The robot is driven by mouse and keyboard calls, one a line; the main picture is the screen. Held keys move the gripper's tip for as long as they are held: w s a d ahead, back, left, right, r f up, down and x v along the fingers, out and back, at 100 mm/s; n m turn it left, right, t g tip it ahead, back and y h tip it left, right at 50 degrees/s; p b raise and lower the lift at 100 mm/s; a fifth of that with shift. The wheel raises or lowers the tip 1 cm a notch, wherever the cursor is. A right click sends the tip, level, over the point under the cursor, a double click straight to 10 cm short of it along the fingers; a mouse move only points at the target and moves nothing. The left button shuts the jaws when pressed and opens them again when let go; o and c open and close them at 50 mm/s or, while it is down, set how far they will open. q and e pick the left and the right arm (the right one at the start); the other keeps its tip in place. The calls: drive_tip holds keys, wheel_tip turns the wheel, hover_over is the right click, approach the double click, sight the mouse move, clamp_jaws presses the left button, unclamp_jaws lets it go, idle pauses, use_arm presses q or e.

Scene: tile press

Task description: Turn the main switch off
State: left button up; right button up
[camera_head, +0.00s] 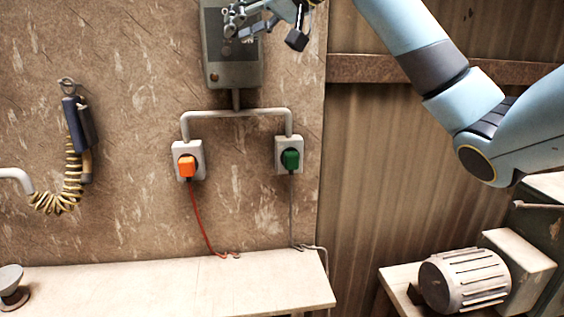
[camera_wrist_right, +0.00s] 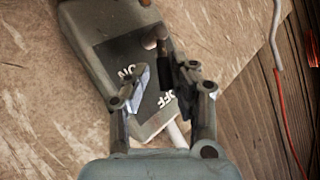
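The main switch (camera_head: 232,74) is a grey box on the wall at the top of the head view. In the right wrist view its dark face (camera_wrist_right: 124,48) carries the words ON and OFF. A small lever with a rounded end (camera_wrist_right: 152,41) shows near the far end of that face, just beyond my fingertips. My right gripper (camera_head: 232,22) is in front of the box's upper part. In the right wrist view my right gripper (camera_wrist_right: 162,80) has its fingers apart over the face, with nothing seen between them. Contact with the lever cannot be told. My left gripper is not in view.
Below the box, conduit leads to two sockets with an orange plug (camera_head: 187,166) and a green plug (camera_head: 290,159). A dark handset-like tool (camera_head: 77,124) with a coiled cord hangs at left. A pale bench (camera_head: 170,290) runs below; a motor (camera_head: 464,279) sits at lower right.

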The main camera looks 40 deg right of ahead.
drive_tip(key=f+m+t+y+b, duration=0.1)
drive_tip(key=m+t+b, duration=0.1)
drive_tip(key=b, duration=0.2)
drive_tip(key=d+f+m+t+y+b, duration=0.1)
drive_tip(key=f+m+t+b, duration=0.1)
drive_tip(key=b, duration=0.3)
drive_tip(key=s+f+m+t+y+b, duration=0.1)
drive_tip(key=f+t+b, duration=0.1)
drive_tip(key=t+b, duration=0.1)
drive_tip(key=shift+d+m+b, duration=0.4)
drive_tip(key=shift+b, duration=0.45)
drive_tip(key=shift+f+m+t, duration=0.15)
drive_tip(key=shift+m+t, duration=0.45)
drive_tip(key=shift+t, duration=0.2)
drive_tip(key=shift+s+d+r+p, duration=0.15)
drive_tip(key=shift+s+r+p, duration=0.1)
drive_tip(key=shift+p, duration=0.9)
drive_tip(key=p, duration=1.2)
approach(258, 53)
drive_tip(key=s+a, duration=0.2)
drive_tip(key=s, duration=0.2)
drive_tip(key=s+a+f+n+g+h+b, duration=0.1)
drive_tip(key=a+f+n+g, duration=0.1)
drive_tip(key=f, duration=0.8)
drive_tip(key=s+a+f+n+g+h+b, duration=0.1)
drive_tip(key=a+f+g, duration=0.3)
drive_tip(key=f, duration=0.7)
drive_tip(key=shift+s+a+f+n+g+h, duration=0.2)
drive_tip(key=shift+s+a+n+g+h, duration=0.3)
drive_tip(key=shift+a+n, duration=0.5)
